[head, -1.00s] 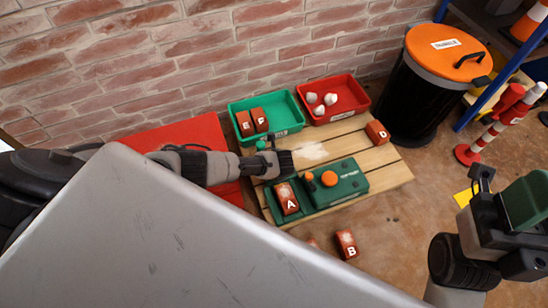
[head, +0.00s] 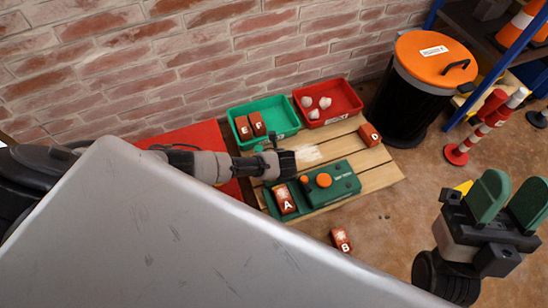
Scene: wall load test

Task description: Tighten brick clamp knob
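The green clamp (head: 345,180) lies on the slatted wooden platform, with brick A (head: 285,199) in its left part. A larger orange knob (head: 323,180) sits on top of the clamp, with a smaller orange knob (head: 304,179) to its left. My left gripper (head: 288,161) is above the platform, just behind brick A and the clamp, apart from the knobs in the picture.
A green tray (head: 284,115) holds bricks E and F; a red tray (head: 350,97) holds white lumps. Brick D (head: 369,135) is on the platform's right end; brick B (head: 341,240) is on the floor. An orange-lidded black bin (head: 405,105) stands right. My large grey panel hides the lower left.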

